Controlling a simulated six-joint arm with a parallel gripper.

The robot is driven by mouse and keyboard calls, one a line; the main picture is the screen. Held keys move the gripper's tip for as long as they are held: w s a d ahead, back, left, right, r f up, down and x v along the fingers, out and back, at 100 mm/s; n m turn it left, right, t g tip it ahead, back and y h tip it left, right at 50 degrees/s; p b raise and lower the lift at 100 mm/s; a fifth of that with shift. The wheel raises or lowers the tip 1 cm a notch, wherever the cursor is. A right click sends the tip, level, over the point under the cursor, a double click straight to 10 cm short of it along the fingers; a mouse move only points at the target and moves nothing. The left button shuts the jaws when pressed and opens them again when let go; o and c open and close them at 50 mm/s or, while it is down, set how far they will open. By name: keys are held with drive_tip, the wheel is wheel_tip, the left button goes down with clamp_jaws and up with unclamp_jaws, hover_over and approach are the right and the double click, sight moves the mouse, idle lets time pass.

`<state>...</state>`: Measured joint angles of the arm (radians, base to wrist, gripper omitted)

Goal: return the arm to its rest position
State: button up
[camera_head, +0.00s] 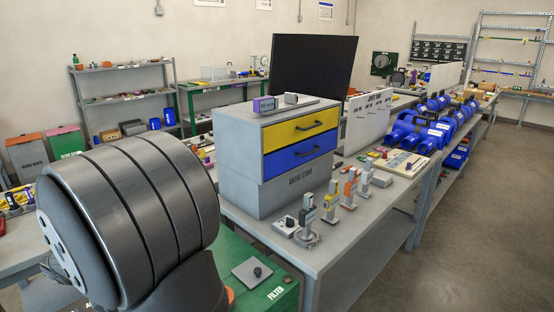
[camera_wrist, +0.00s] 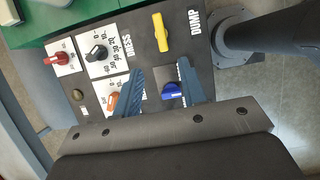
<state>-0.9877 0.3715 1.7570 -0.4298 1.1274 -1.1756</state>
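My gripper (camera_wrist: 160,68) shows in the wrist view, its two blue-grey fingers spread apart with nothing between them. It is over a dark control panel (camera_wrist: 143,45). The panel carries a red knob (camera_wrist: 61,58), a black knob (camera_wrist: 97,52), a yellow handle (camera_wrist: 161,33), an orange knob (camera_wrist: 114,101) and a blue knob (camera_wrist: 171,91). The blue knob shows between the fingers, lower down; I cannot tell how far below them it is. In the head view a large dark link of my arm fills the lower left, and the gripper is not visible there.
A grey cabinet with a yellow drawer (camera_head: 300,129) and a blue drawer (camera_head: 300,154) stands on a grey bench (camera_head: 330,239). Small fixtures line the bench front. The floor (camera_head: 480,220) at right is clear.

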drive_tip(key=x, duration=1.5)
drive_tip(key=shift+d, duration=0.15)
drive_tip(key=shift+r+m, duration=0.1)
drive_tip(key=shift+m, duration=0.5)
drive_tip(key=m+g+h, duration=0.1)
drive_tip(key=m, duration=0.1)
drive_tip(key=shift+w+m, duration=0.1)
drive_tip(key=shift+m, duration=0.2)
drive_tip(key=m+g, duration=0.1)
drive_tip(key=m, duration=0.3)
drive_tip(key=shift+a+g+h, duration=0.2)
drive_tip(key=shift+g+h, duration=0.1)
drive_tip(key=shift+g, duration=0.1)
